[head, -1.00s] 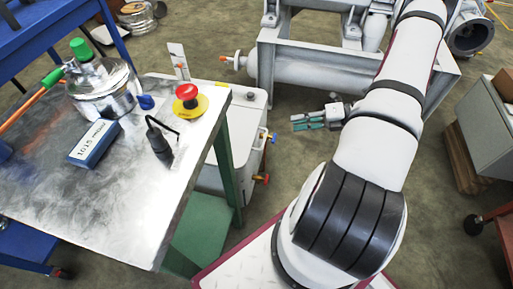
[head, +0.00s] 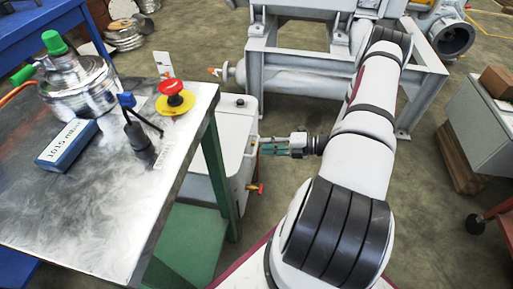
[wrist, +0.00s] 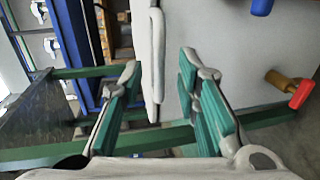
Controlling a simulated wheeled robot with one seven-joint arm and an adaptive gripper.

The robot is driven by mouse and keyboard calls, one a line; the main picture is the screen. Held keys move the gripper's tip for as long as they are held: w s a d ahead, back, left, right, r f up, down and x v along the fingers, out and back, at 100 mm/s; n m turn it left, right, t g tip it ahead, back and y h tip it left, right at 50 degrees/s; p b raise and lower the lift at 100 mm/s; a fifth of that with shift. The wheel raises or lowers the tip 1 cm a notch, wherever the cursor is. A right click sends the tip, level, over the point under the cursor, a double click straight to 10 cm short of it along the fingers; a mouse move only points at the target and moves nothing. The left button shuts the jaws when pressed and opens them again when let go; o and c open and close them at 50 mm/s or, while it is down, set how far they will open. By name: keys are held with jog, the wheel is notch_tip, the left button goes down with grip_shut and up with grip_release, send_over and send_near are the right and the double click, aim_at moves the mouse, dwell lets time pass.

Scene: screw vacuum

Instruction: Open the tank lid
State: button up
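The white tank (head: 208,181) stands on the floor beside the green-legged table, with its flat lid (head: 234,112) down on top. In the wrist view the pale tank side (wrist: 225,55) fills the right. A white upright bar, seemingly the lid's edge or handle (wrist: 155,55), lies between my finger pads. My gripper (head: 264,147) is at the tank's right side, pointing left, just below the lid. In the wrist view my gripper (wrist: 160,70) is open, with green pads on both sides of the bar and gaps visible. Contact cannot be told from the head view.
A red-handled valve (head: 257,188) sticks out low on the tank, and a blue one (wrist: 262,6) shows in the wrist view. The metal table (head: 105,205) carries a red button (head: 172,93) and a steel vessel (head: 75,88). A grey machine frame (head: 300,65) stands behind.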

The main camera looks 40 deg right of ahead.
aim_at(257, 144)
jog(key=shift+b+x, duration=0.45)
jog(key=shift+x, duration=1.55)
jog(key=shift+c, duration=0.4)
grip_shut()
